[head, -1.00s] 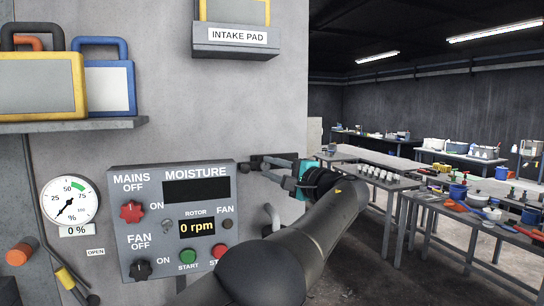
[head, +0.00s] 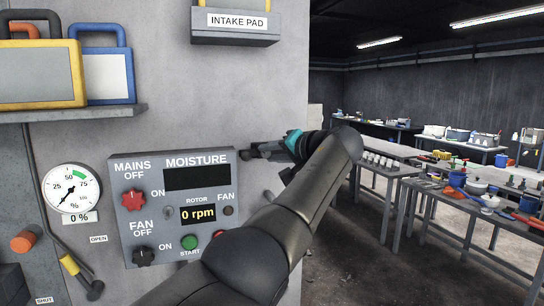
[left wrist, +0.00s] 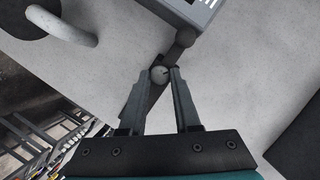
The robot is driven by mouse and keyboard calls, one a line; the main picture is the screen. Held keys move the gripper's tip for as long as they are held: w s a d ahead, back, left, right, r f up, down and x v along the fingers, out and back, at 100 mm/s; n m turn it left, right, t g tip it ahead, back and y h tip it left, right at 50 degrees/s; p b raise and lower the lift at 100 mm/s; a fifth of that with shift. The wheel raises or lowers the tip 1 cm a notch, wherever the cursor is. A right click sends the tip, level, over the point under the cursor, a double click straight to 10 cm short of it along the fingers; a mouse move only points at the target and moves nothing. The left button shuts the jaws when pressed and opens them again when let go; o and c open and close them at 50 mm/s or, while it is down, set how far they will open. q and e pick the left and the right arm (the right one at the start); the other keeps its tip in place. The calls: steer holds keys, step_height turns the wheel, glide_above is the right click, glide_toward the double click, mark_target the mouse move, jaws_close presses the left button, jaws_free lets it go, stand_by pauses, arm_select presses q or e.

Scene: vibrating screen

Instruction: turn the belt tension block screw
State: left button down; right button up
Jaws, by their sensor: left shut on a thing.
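The belt tension block (left wrist: 138,105) is a dark bar on the grey wall. Its screw (left wrist: 159,74) has a round, pale head with a dark mark, seen in the left wrist view between my fingertips. My left gripper (left wrist: 162,72) is shut on this screw head, one finger on each side. In the head view my left gripper (head: 252,153) reaches the wall just right of the control panel. There the dark fingers and my arm hide the screw and most of the block. My right gripper is not in view.
The grey control panel (head: 148,214) with its knobs and buttons is close left of my gripper. A curved pale handle (left wrist: 62,26) sticks out of the wall nearby. Work tables (head: 440,190) with tools stand at the right, beyond the wall's edge.

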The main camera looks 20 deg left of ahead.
arm_select(q)
steer(key=shift+n, duration=0.3)
stand_by(0.4)
steer(key=c, duration=0.9)
jaws_free()
steer(key=shift+s+d+r+b, duration=0.15)
steer(key=shift+s+d+b, duration=0.25)
steer(key=shift+d, duration=0.1)
steer(key=b+v, duration=0.3)
steer(key=v, duration=1.1)
steer(key=shift+a+r, duration=0.15)
steer(key=shift+r, duration=0.1)
